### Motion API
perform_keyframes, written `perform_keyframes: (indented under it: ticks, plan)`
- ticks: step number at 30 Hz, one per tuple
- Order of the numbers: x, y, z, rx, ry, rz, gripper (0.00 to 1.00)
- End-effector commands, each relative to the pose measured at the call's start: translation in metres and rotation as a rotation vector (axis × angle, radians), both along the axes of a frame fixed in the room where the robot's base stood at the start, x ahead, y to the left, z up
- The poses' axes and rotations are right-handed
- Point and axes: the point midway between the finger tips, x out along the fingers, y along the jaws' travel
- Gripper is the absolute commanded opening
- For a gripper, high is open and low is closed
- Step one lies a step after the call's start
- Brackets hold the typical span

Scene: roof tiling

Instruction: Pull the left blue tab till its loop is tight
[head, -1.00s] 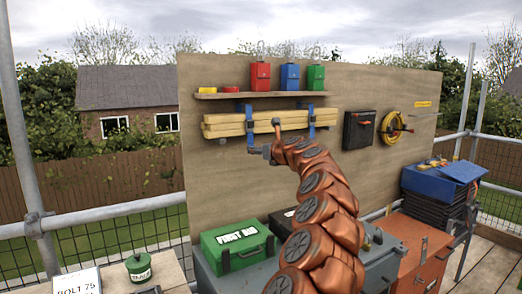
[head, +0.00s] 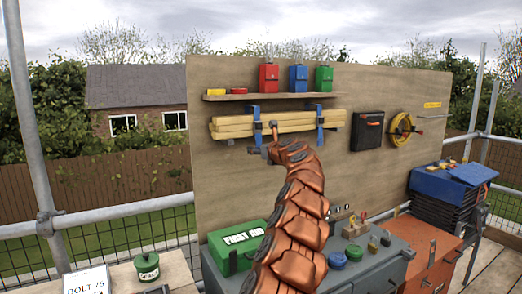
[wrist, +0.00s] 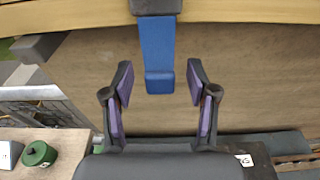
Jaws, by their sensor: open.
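The left blue tab (wrist: 158,80) hangs below a dark buckle (wrist: 156,6) at the timber's lower edge in the wrist view. My gripper (wrist: 159,82) is open, with one purple-padded finger on each side of the tab and a gap on both sides. In the head view, the left blue strap (head: 256,113) loops around the yellow timber lengths (head: 234,130), and a second blue strap (head: 320,122) loops around them further right. My gripper (head: 268,148) is under the left loop there and hides much of the tab. I cannot tell how slack the loop is.
The plywood board (head: 230,180) stands close behind the tab. A shelf (head: 240,97) with red, blue and green cases is above the timber. A first aid box (head: 238,243) sits on the grey cabinet below, and a green tin (head: 147,265) stands at lower left.

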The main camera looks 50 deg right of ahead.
Motion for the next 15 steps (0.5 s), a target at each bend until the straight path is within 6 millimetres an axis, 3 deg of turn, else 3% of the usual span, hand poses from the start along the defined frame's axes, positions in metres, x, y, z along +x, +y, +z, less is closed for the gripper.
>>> perform_keyframes:
  ticks: [12, 15]
  plan:
    - [0.0027, -0.0005, 0.0000, 0.000, -0.001, 0.000, 0.58]
    - [0.0026, -0.0006, 0.0001, 0.000, -0.001, 0.000, 0.50]
